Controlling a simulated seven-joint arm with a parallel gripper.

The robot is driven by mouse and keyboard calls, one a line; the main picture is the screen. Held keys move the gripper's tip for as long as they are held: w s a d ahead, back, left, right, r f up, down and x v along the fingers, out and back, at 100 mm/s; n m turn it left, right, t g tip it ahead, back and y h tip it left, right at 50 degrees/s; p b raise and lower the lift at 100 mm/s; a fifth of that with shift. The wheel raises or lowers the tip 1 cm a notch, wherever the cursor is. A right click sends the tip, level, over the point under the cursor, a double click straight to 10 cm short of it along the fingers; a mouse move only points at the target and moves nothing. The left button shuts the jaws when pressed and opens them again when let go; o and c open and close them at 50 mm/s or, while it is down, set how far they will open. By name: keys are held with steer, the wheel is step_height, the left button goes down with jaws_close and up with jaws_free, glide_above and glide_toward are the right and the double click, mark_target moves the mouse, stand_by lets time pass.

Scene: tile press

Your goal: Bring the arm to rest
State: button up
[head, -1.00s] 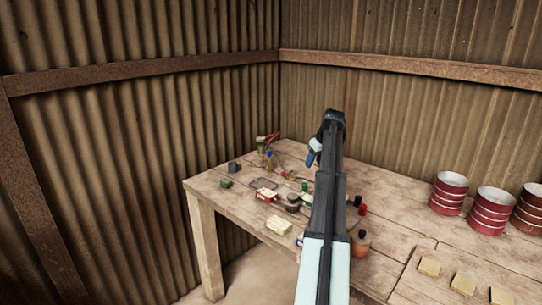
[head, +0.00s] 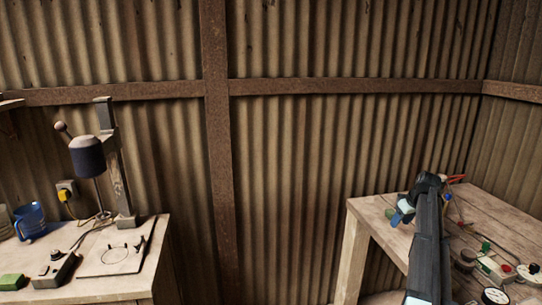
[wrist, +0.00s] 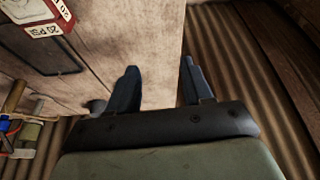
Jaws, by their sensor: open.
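My arm (head: 425,255) reaches up from the bottom right of the head view, over the left end of the right-hand wooden table (head: 368,212). My gripper (head: 402,212) points down near that table's left edge. In the wrist view the two dark blue fingers of my gripper (wrist: 160,75) are apart, with nothing between them. Behind the fingers the bare tabletop (wrist: 145,30) and its edge show. How high the fingertips are above the wood is hard to tell.
A second table (head: 150,275) at left holds a press-like stand (head: 88,155), a blue mug (head: 30,218) and a green block (head: 12,283). A gap separates the tables. Small items, including a gauge (head: 494,296), lie right of my arm. Corrugated walls (head: 300,150) stand behind.

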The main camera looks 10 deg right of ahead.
steer(key=w+a+f+n+g+y, duration=0.1)
steer(key=w+a+f, duration=0.1)
steer(key=a+f, duration=0.5)
steer(key=w+a+f, duration=0.2)
steer(key=a+f, duration=0.3)
steer(key=a, duration=0.4)
steer(key=s+a+f+g, duration=0.2)
steer(key=s+a+f, duration=0.5)
steer(key=f, duration=0.4)
steer(key=s+a+f+g, duration=0.2)
steer(key=s+a+f, duration=0.3)
steer(key=a+f, duration=0.55)
steer(key=s+a+f+m+g, duration=0.1)
steer(key=s+a+f, duration=0.4)
steer(key=s+f, duration=0.3)
steer(key=s+a+f+m+g, duration=0.15)
steer(key=s+a+f, duration=0.35)
steer(key=s, duration=0.5)
steer(key=s+a+f+g, duration=0.2)
steer(key=s+f, duration=0.1)
steer(key=s, duration=0.8)
steer(key=s+a+f+g+h, duration=0.1)
steer(key=s+a+f, duration=0.1)
steer(key=s, duration=1)
steer(key=shift+s+a+f+g, duration=0.25)
steer(key=shift+a+f+g, duration=0.1)
steer(key=shift+f, duration=0.3)
